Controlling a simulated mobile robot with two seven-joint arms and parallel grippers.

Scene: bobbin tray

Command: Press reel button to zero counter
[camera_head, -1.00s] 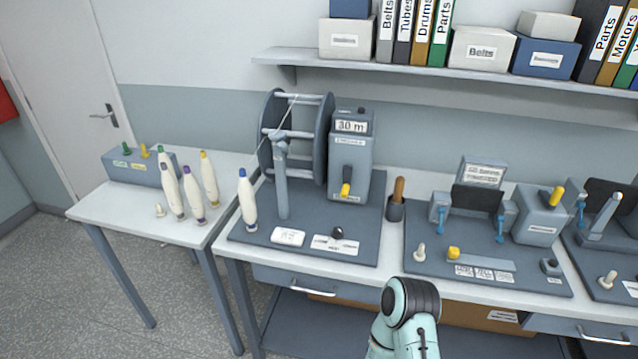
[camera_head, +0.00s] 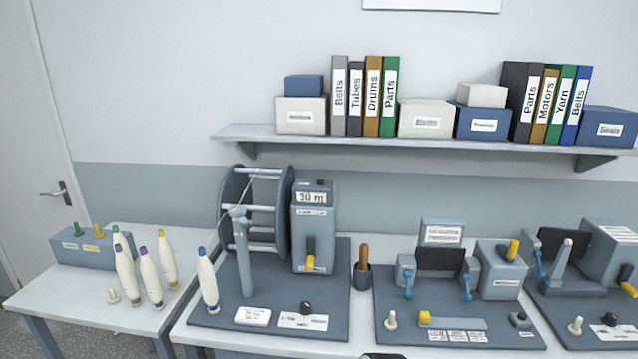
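The reel (camera_head: 236,215), a dark-flanged drum with pale bars, stands on a grey base plate (camera_head: 215,318). To its right is a grey counter box (camera_head: 314,236) whose display (camera_head: 311,198) reads 30 m. A small dark button (camera_head: 321,182) sits on top of the box, and a yellow-tipped lever (camera_head: 310,258) is on its front. A black knob (camera_head: 305,308) stands by a label at the plate's front; its print is too small to read surely. Neither gripper is in view; only a sliver of my arm shows at the bottom edge.
Several bobbins (camera_head: 150,278) and a blue-grey box stand on the left table; another bobbin (camera_head: 208,281) stands on the reel plate. A wooden-handled tool in a dark cup (camera_head: 362,275) is right of the plate, beside another station. A shelf (camera_head: 430,143) with boxes and binders hangs above.

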